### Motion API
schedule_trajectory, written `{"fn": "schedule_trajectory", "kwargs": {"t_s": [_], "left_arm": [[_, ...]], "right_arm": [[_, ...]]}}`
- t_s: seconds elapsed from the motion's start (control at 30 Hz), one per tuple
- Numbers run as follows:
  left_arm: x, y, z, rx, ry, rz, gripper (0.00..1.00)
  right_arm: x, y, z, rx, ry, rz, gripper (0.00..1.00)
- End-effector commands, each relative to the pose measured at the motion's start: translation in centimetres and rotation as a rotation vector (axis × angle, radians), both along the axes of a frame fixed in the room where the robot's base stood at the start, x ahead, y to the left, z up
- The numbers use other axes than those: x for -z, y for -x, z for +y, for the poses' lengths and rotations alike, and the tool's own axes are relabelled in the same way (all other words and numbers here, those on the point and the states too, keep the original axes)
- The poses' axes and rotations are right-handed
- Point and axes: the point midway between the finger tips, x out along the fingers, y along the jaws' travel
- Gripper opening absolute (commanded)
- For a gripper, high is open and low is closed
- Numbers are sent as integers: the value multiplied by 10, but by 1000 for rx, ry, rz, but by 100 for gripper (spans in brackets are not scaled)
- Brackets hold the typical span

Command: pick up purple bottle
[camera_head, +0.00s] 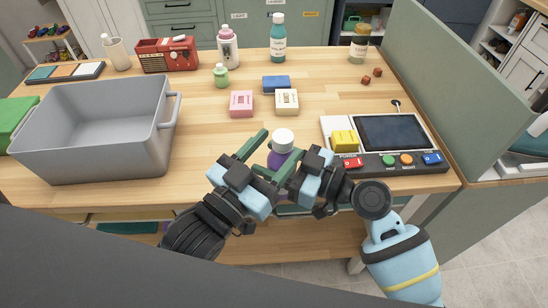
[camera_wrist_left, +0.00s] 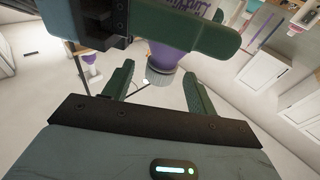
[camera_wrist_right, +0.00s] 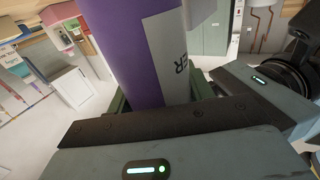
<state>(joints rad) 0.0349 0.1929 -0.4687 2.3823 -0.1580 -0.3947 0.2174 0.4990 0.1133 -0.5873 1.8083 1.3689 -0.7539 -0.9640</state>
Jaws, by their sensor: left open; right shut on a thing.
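The purple bottle (camera_head: 280,160) with a white cap stands out near the table's front edge in the head view, between my two grippers. My right gripper (camera_wrist_right: 157,98) is shut on the purple bottle, which fills the middle of the right wrist view with part of a white label showing. In the left wrist view, the bottle (camera_wrist_left: 172,54) shows beyond my left fingers, with a dark green finger across it. My left gripper (camera_wrist_left: 158,88) is open, its fingers apart and pointing toward the bottle. The bottle's lower part is hidden by the grippers in the head view.
A grey bin (camera_head: 95,130) stands at the left. A control panel with a screen (camera_head: 395,133) sits at the right. Pink (camera_head: 241,104), cream (camera_head: 287,102) and blue (camera_head: 276,85) blocks lie mid-table. Several bottles stand at the back. A green partition (camera_head: 470,90) borders the right side.

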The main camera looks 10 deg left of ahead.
Motion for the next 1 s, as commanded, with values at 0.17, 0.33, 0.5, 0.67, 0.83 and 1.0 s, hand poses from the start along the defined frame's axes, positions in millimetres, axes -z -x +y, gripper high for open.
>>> {"fn": "schedule_trajectory", "kwargs": {"t_s": [0.17,0.33,0.5,0.67,0.83,1.0], "left_arm": [[21,26,25,-20,79,-69,57],[73,41,50,-66,137,32,57],[139,53,65,-116,98,204,57],[208,76,79,-162,16,390,57],[277,112,94,-200,-86,586,57],[332,155,109,-219,-178,760,57]], "right_arm": [[-1,0,0,0,-2,-1,20],[-1,0,0,0,-2,-1,20],[-1,0,0,0,-2,-1,20],[-1,0,0,0,-2,-1,20],[-1,0,0,0,-2,-1,20],[-1,0,0,0,-2,-1,20]]}}
